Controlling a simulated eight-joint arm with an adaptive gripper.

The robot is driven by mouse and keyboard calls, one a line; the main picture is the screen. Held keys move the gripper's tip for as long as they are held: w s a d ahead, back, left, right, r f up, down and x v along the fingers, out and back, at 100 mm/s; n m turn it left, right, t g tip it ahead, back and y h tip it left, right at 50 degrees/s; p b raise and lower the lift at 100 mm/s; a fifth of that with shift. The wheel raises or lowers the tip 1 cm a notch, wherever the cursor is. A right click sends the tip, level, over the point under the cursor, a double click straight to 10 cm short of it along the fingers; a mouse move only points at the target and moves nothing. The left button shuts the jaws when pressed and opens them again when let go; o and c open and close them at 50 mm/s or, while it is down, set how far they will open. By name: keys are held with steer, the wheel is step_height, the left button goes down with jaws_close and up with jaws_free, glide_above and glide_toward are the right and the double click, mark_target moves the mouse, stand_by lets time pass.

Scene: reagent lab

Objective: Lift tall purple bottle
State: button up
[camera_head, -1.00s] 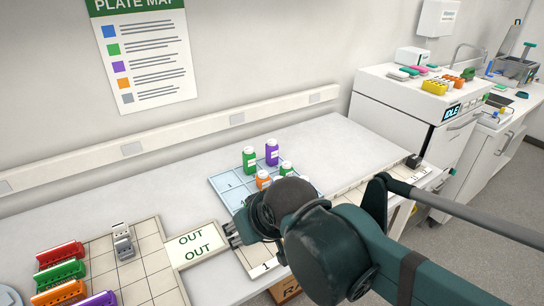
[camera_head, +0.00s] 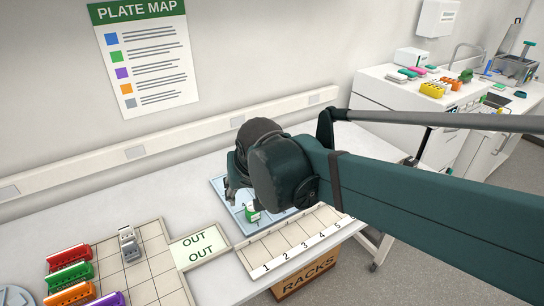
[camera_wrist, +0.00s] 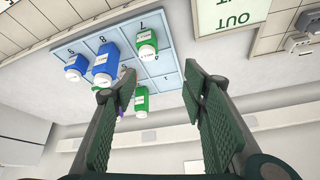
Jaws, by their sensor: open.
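The tall purple bottle (camera_wrist: 121,113) shows only as a sliver in the wrist view, mostly hidden behind the left finger. In the head view my arm hides it. My gripper (camera_wrist: 160,86) is open, with nothing between its two green padded fingers. A green bottle (camera_wrist: 141,100) stands just beside the left finger, on the finger-gap side. The bottles stand on a light blue numbered tray (camera_wrist: 167,66). In the head view my wrist is over this tray (camera_head: 219,184).
A short green bottle (camera_head: 252,212) stands on the tray's near side and shows in the wrist view too (camera_wrist: 146,44). Blue bottles (camera_wrist: 105,65) stand near it. An OUT pad (camera_head: 198,246) and coloured racks (camera_head: 68,277) lie left. The wall is behind.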

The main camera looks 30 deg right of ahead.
steer(key=w+d+f+m+g+h+p, duration=0.1)
steer(key=w+d+m+g+p, duration=0.1)
steer(key=w+d+m+p, duration=0.55)
steer(key=w+d+m+g+h+p, duration=0.2)
steer(key=w+d+m+p, duration=0.15)
steer(key=w+d, duration=0.8)
steer(key=w+d+f+m+p, duration=0.1)
steer(key=w, duration=0.1)
steer(key=w+d+f+m+g+p, duration=0.1)
steer(key=w+f, duration=0.1)
steer(key=w+d+f+p, duration=0.2)
steer(key=shift+w+f+m, duration=0.25)
steer(key=shift+m, duration=0.15)
steer(key=shift+w+d+f+g, duration=0.15)
steer(key=shift+d+f+g, duration=0.15)
steer(key=shift+d+f, duration=0.15)
steer(key=shift+x, duration=1.3)
steer(key=shift+x, duration=2.6)
